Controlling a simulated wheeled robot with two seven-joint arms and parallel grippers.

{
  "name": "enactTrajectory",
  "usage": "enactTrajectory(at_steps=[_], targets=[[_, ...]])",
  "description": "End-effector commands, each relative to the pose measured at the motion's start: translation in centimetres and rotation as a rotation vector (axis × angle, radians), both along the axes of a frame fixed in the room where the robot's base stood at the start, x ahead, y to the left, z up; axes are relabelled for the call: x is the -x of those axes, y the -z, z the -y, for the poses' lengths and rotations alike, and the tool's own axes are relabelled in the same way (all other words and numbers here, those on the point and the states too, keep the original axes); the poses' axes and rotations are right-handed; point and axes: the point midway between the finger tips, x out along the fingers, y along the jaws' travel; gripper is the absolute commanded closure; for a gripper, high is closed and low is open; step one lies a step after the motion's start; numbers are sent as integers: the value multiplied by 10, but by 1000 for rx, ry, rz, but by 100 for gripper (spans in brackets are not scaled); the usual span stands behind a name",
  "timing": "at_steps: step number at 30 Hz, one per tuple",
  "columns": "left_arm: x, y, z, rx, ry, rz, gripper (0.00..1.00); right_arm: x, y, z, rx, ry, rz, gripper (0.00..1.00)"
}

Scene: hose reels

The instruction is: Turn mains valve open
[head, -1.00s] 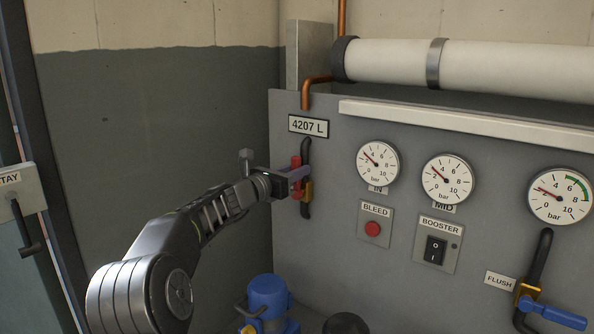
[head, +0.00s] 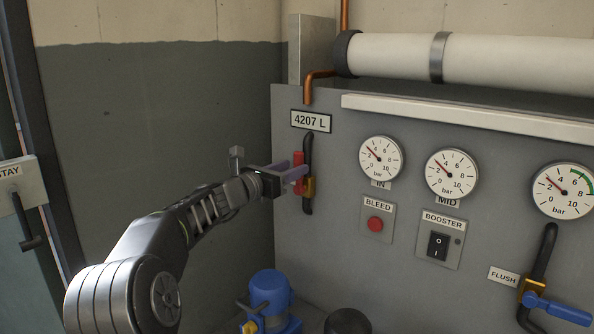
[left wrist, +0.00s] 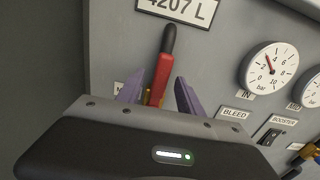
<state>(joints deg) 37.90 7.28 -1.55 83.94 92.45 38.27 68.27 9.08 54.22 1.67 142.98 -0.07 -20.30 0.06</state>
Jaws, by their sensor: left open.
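The mains valve has a red lever (head: 298,160) and a brass body on a dark pipe below the "4207 L" plate (head: 311,120). The lever runs upright, in line with the pipe. My left gripper (head: 297,172) is at the valve in the head view and hides part of the lever. In the left wrist view, the red lever (left wrist: 161,72) stands between the two purple fingers of my left gripper (left wrist: 158,92), with a gap on each side. The fingers are open. My right gripper is not in view.
To the right on the grey panel are the IN gauge (head: 381,157), MID gauge (head: 452,173), BLEED button (head: 375,224), BOOSTER switch (head: 438,245) and blue FLUSH lever (head: 557,310). A blue pump-like unit (head: 269,290) stands below. A dark wall is at left.

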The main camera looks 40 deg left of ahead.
Motion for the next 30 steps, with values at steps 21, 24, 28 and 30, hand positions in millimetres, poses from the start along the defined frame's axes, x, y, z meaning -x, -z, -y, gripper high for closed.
enactTrajectory(at_steps=[21, 24, 28, 30], targets=[[45, 0, 1, 2, 0, 0, 56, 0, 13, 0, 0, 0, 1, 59], [45, 0, 1, 1, 0, 0, 56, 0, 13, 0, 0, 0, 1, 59], [45, -1, 1, 1, 0, 0, 56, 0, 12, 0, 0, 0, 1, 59], [45, -6, 1, 1, 0, 0, 56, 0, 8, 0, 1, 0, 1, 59]])
